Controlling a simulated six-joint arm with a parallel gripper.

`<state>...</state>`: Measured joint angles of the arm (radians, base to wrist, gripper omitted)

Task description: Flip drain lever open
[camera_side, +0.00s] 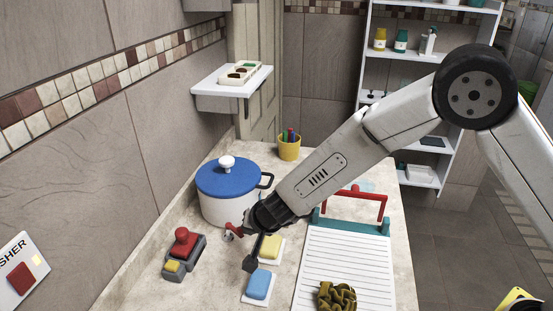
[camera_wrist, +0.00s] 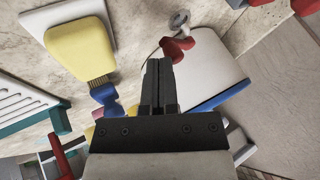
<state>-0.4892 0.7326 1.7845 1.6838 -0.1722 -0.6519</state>
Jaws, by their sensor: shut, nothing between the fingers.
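A white pot (camera_side: 222,209) with a blue lid (camera_side: 226,177) stands on the counter in the side view. A small red lever (camera_side: 231,229) with a grey round part shows low on its front, partly beside my wrist. In the wrist view the red lever (camera_wrist: 178,47) and grey disc (camera_wrist: 180,19) are just beyond the fingertips, near the white pot wall (camera_wrist: 213,62). My gripper (camera_side: 249,264) points down to the right of the lever in the side view. Its fingers (camera_wrist: 160,64) are together and empty. I cannot tell whether they touch the lever.
A grey device with a red knob (camera_side: 184,243) sits at left. A white slatted board (camera_side: 345,262) with an olive cloth (camera_side: 337,296) is at right. A yellow pen cup (camera_side: 289,148) stands behind.

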